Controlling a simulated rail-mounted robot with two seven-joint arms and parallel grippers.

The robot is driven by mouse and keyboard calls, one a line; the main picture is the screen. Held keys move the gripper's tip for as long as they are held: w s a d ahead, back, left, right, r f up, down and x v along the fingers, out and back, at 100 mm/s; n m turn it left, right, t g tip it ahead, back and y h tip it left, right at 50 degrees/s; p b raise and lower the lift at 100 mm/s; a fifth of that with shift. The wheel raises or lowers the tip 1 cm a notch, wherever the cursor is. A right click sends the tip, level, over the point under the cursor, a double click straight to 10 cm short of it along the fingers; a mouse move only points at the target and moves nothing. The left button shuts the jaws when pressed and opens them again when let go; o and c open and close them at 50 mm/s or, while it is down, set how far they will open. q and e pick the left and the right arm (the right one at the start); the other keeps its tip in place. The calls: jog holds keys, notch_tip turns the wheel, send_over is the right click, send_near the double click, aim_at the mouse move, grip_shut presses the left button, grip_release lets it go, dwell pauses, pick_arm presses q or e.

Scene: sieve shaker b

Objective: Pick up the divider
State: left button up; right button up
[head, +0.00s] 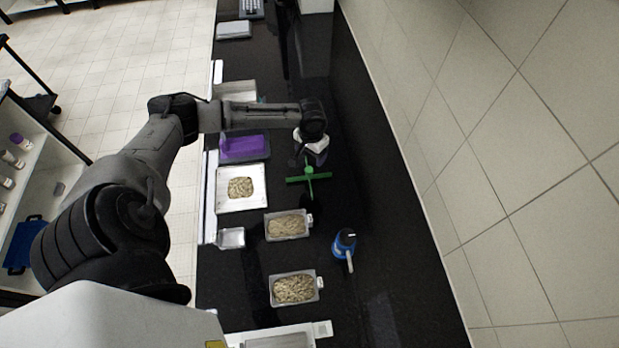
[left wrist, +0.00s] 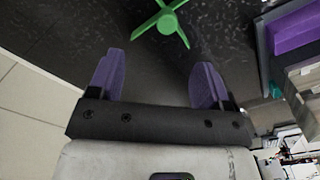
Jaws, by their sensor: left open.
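The divider is a green cross-shaped piece (head: 309,178) on the black bench. It also shows at the top of the left wrist view (left wrist: 165,20), where its upper part is cut off by the frame edge. My left gripper (head: 312,160) is just behind the divider in the head view, near it but not around it. In the left wrist view the two purple fingers of my left gripper (left wrist: 155,75) stand wide apart with nothing between them. The divider lies beyond the fingertips there. My right gripper is not in view.
A purple tray (head: 262,147) and a white square tray with grain (head: 222,205) lie left of the divider. The tiled wall (head: 480,150) bounds the bench on the right.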

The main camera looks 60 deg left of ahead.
aim_at(309, 169)
pick_arm(q)
jog(key=f, duration=0.4)
jog(key=a+f, duration=0.1)
jog(key=f, duration=0.2)
jog(key=shift+f, duration=1)
jog(key=shift+a+f, duration=0.1)
jog(key=shift+f, duration=2.1)
jog(key=c, duration=1)
jog(key=shift+r, duration=0.1)
